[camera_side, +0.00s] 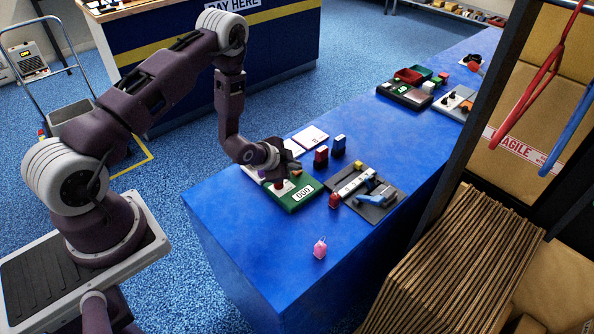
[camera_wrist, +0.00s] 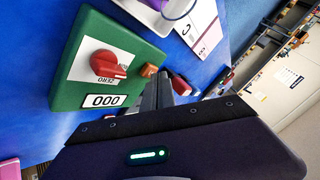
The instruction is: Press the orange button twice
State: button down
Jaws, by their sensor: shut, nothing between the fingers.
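A green box (camera_wrist: 95,60) stands on the blue counter, with a white plate, a red knob (camera_wrist: 108,65) and a counter display (camera_wrist: 104,100) reading 000. A small orange button (camera_wrist: 149,71) sits on the box near its right edge in the wrist view. My gripper (camera_wrist: 165,78) is shut and empty, with its fingertips close beside the orange button; I cannot tell whether they touch anything. In the side view, the green box (camera_side: 296,201) lies beneath my gripper (camera_side: 290,170), which hides part of it; I cannot make out the button there.
A red block (camera_side: 321,156) and a blue block (camera_side: 338,145) stand behind the box. A grey board with a blue handled device (camera_side: 376,190) lies to the right, and a pink item (camera_side: 319,248) in front. The counter's front end is mostly clear.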

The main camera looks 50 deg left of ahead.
aim_at(294, 173)
jog(key=shift+f, duration=0.15)
dwell(0.4)
jog(key=shift+r, duration=0.85)
jog(key=shift+r, duration=2.55)
dwell(0.3)
notch_tip(294, 173, up, 4)
jog(key=shift+f, duration=0.1)
